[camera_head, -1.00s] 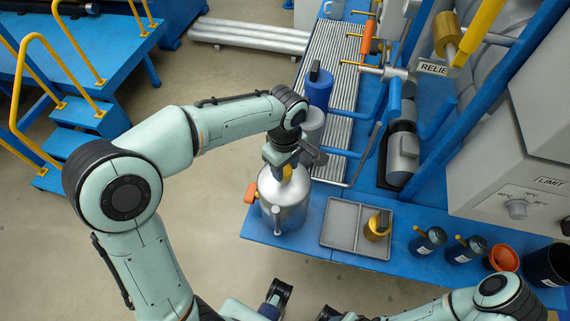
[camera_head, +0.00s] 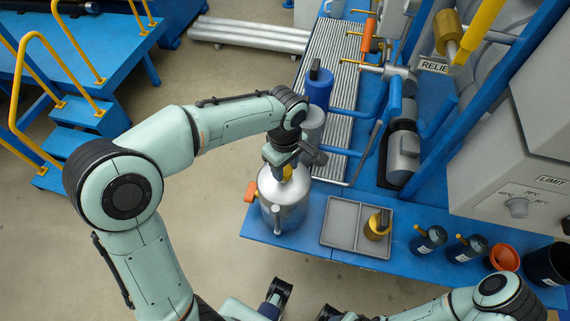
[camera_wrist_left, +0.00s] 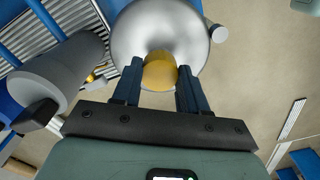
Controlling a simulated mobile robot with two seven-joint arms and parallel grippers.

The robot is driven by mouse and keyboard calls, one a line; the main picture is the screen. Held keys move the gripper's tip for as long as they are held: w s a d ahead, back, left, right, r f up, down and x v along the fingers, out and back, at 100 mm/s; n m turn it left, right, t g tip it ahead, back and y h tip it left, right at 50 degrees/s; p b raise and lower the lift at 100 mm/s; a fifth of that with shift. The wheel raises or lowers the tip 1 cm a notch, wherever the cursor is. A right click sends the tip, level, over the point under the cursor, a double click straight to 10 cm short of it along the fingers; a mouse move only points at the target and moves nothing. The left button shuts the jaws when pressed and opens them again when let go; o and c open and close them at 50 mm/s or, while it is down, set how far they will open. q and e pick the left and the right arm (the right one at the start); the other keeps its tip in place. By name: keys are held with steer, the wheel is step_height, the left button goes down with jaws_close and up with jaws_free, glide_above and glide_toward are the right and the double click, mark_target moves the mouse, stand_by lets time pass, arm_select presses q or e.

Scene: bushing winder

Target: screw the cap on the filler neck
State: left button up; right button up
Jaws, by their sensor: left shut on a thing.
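A silver can (camera_head: 290,212) with an orange-tipped part at its left side stands on the blue bench near its front left corner. A yellow brass cap (camera_wrist_left: 160,72) is at the top of the can, where the filler neck is. My left gripper (camera_head: 286,170) is above the can, pointing down. In the left wrist view its two dark blue fingers (camera_wrist_left: 157,82) are shut on the cap, one at each side. The neck under the cap is hidden, so I cannot tell how far it is seated. My right arm is at the bottom right; its jaws cannot be made out.
A grey tray (camera_head: 341,222) stands right of the can, with a brass-and-black part (camera_head: 378,225) in its right compartment. A blue-and-grey cylinder (camera_head: 318,88) stands behind the can. Dark cups (camera_head: 428,240) and an orange bowl (camera_head: 503,258) stand at the right.

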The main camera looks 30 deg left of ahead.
arm_select(q)
steer(key=m+p, duration=0.1)
steer(key=m, duration=0.2)
steer(key=shift+m, duration=0.8)
steer(key=m+p, duration=0.1)
steer(key=m, duration=0.3)
steer(key=shift+a+m, duration=0.1)
steer(key=shift+m, duration=0.2)
steer(key=m+p, duration=0.1)
steer(key=m, duration=0.2)
steer(key=shift+r, duration=0.15)
steer(key=shift+m, duration=0.8)
